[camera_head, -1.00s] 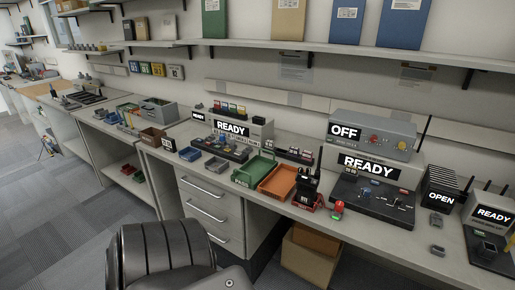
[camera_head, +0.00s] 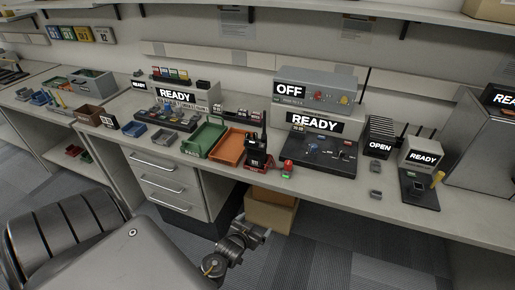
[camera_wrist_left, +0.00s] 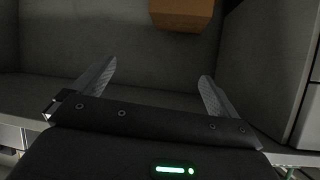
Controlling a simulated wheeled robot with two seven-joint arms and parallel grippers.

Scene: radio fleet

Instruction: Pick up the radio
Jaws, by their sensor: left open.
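A black handheld radio (camera_head: 257,153) stands upright with its antenna up, in or on a red holder (camera_head: 262,166) near the bench's front edge. My left gripper (camera_head: 262,233) is low in front of the bench, below the radio and apart from it. In the left wrist view my left gripper (camera_wrist_left: 155,82) has its two fingers spread, with nothing between them. The radio does not show in that view. My right gripper is not in view.
An orange tray (camera_head: 230,159) and a green tray (camera_head: 190,147) lie left of the radio. A red-topped light (camera_head: 288,166) is close on its right. A console (camera_head: 325,152) stands behind. Cardboard boxes (camera_head: 272,215) sit under the bench, beside drawers (camera_head: 168,178).

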